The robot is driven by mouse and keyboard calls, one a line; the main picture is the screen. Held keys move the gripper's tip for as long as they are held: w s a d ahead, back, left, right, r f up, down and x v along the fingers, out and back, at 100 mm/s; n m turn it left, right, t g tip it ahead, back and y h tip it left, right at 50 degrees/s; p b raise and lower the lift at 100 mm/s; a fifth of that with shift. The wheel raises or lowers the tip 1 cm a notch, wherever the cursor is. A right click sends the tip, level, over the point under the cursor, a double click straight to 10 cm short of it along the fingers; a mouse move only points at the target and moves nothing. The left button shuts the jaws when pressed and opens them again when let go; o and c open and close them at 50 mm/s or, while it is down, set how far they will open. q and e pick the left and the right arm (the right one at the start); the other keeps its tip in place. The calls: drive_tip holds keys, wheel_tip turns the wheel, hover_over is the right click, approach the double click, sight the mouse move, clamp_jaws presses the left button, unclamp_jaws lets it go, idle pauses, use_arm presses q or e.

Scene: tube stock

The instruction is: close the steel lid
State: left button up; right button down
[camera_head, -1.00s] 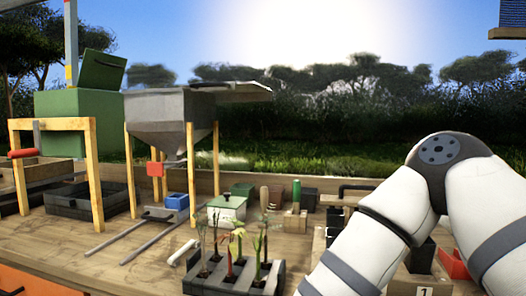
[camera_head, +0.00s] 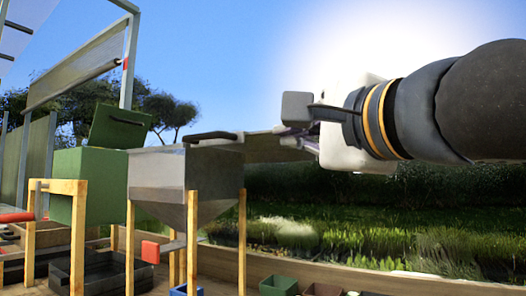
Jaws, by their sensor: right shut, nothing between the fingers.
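The steel hopper (camera_head: 163,178) stands on wooden legs left of centre, a grey bin with a funnel bottom. Its steel lid (camera_head: 262,150) stands open, a thin grey plate reaching out to the right from the hopper's top. A dark bar handle (camera_head: 210,136) shows at the hopper's top edge. My right gripper (camera_head: 286,134) is shut and empty at the outer right part of the lid, its arm coming in from the right. It covers part of the lid; I cannot tell whether it touches. My left gripper is not in view.
A green bin (camera_head: 82,172) with its green lid (camera_head: 119,126) raised stands left of the hopper. A red handle (camera_head: 150,252) sticks out below the funnel. A dark tray (camera_head: 92,273) and small pots (camera_head: 279,285) are low down. The air above the hopper is clear.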

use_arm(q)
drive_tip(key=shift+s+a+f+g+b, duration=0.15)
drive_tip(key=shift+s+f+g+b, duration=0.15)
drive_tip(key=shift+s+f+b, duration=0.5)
use_arm(e)
drive_tip(key=w+a, duration=0.2)
drive_tip(key=w, duration=0.1)
drive_tip(key=w+a+r, duration=0.1)
drive_tip(key=w+a, duration=0.4)
drive_tip(key=w, duration=0.2)
drive_tip(key=shift+w+a+r, duration=0.1)
drive_tip(key=shift+a+r, duration=0.05)
drive_tip(key=shift+a, duration=0.2)
use_arm(q)
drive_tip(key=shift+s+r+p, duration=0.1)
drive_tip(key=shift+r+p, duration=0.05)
drive_tip(key=shift+p, duration=0.15)
